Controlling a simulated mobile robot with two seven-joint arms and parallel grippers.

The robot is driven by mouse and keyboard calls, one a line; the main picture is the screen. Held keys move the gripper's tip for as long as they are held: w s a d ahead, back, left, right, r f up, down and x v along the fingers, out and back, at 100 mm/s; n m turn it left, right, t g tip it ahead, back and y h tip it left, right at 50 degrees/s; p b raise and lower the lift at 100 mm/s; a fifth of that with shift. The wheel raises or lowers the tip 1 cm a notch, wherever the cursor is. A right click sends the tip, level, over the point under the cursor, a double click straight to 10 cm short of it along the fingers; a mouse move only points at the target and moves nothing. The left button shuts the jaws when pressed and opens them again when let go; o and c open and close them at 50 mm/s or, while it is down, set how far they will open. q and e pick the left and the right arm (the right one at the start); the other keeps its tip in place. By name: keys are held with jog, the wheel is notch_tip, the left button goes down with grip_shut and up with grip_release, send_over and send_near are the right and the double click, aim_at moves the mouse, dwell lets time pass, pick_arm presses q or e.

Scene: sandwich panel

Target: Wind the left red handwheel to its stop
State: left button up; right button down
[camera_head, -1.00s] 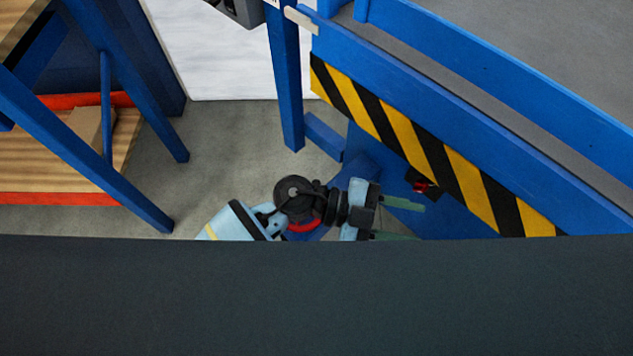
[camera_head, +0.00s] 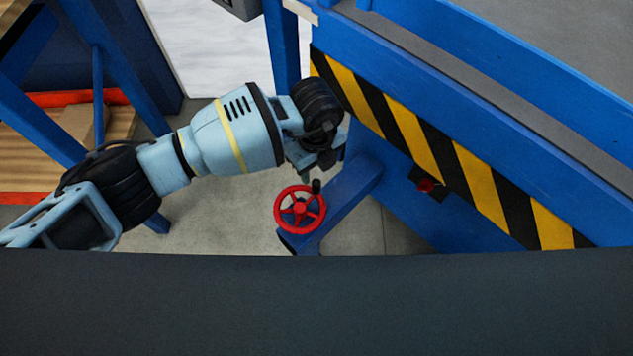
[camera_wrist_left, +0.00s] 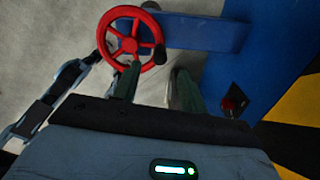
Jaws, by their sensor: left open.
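The red handwheel (camera_head: 300,208) has spokes and a black knob (camera_head: 316,186) on its rim. It sits at the end of a blue beam (camera_head: 345,198) low beside the blue frame. My left gripper (camera_head: 306,176) is just above the wheel in the head view, mostly hidden behind its own wrist. In the left wrist view, the two green fingers of the left gripper (camera_wrist_left: 158,85) are apart with nothing between them. There the handwheel (camera_wrist_left: 130,45) lies beyond the left finger, and its knob (camera_wrist_left: 160,54) appears just past the gap. Whether a finger touches the rim cannot be told.
A blue frame with a yellow-black striped panel (camera_head: 410,130) runs along the right. A small black box with a red part (camera_head: 428,187) sits below the stripes. A blue-legged rack with wooden shelves (camera_head: 60,120) stands at left. Grey floor is clear around the wheel.

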aim_at(317, 183)
pick_arm(q)
notch_tip(317, 183, down, 8)
jog(key=shift+r+b, duration=0.25)
jog(key=shift+b, duration=0.25)
grip_shut()
